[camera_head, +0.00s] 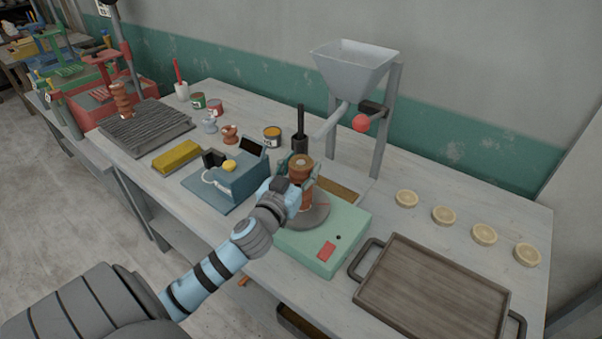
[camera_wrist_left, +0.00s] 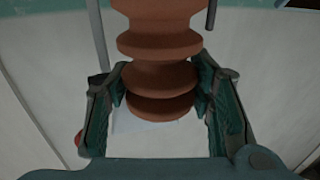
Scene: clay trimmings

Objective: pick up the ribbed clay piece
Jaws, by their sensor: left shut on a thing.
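The ribbed clay piece (camera_head: 301,170) is a reddish-brown, stacked-ring shape, upright over the grey disc (camera_head: 314,214) of the pale green machine (camera_head: 328,243). My left gripper (camera_head: 298,176) is shut on it, reaching in from the front left. In the left wrist view, the clay piece (camera_wrist_left: 157,76) sits between the two green-padded fingers (camera_wrist_left: 165,95), with rings showing above and below them. My gripper partly hides its lower end in the head view, so I cannot tell whether it touches the disc. My right gripper is not in view.
A grey hopper (camera_head: 352,65) on a stand rises just behind. A blue-grey device (camera_head: 240,180) stands close on the left. A wooden tray (camera_head: 433,290) lies at the front right, with several pale round discs (camera_head: 443,215) behind it. Another ribbed brown piece (camera_head: 122,98) stands far left.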

